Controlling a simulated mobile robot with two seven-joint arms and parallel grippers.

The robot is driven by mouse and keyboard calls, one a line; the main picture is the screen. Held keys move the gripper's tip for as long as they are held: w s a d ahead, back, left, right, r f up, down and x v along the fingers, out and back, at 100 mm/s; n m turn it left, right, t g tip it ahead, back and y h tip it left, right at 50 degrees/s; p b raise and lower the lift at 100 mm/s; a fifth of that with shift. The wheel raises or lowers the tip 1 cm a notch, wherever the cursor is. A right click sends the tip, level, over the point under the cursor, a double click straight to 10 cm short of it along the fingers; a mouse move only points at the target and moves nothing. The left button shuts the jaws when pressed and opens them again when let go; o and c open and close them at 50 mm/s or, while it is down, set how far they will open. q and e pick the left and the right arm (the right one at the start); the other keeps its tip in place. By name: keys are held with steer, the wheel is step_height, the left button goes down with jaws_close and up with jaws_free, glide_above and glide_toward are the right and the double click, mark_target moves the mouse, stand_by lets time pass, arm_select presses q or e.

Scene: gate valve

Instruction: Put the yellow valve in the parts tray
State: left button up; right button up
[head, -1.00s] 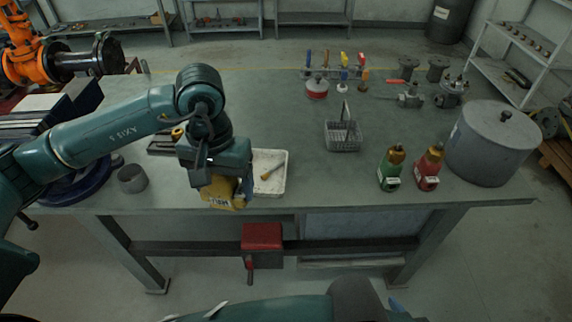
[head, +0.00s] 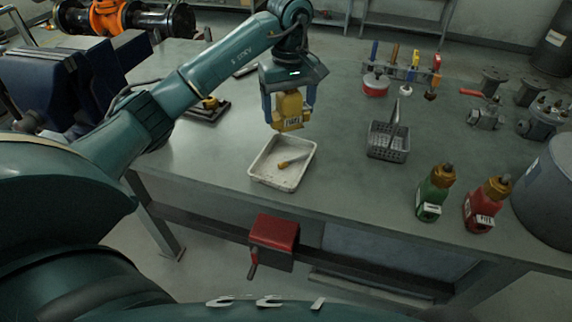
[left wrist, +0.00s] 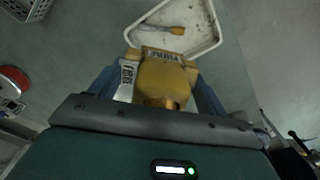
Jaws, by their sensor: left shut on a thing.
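The yellow valve (head: 289,110) is held between the fingers of my left gripper (head: 289,108), which is shut on it. In the head view the valve hangs over the back edge of the white parts tray (head: 258,177). The left wrist view shows the valve (left wrist: 160,80) between the blue fingers, with the tray (left wrist: 212,42) just beyond it. A brush with a yellow handle (head: 294,160) lies in the tray. The exact gap between valve and tray is hard to judge. My right gripper is not seen.
A grey wire basket (head: 388,141) stands right of the tray. A green bottle (head: 433,195) and a red bottle (head: 485,207) stand near the front edge. A red box (head: 274,235) hangs below the front edge. The bench between tray and basket is clear.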

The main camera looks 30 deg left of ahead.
mark_target(289, 123)
arm_select(q)
step_height(289, 123, down, 5)
steer(key=shift+r, duration=0.2)
steer(key=shift+s+f, duration=0.1)
steer(key=shift+f, duration=2.15)
steer(key=o, duration=1.1)
steer(key=shift+f, duration=0.1)
steer(key=shift+o, duration=0.6)
steer(key=shift+r, duration=0.2)
step_height(289, 123, up, 12)
steer(key=shift+f, duration=0.1)
steer(key=shift+d, duration=0.1)
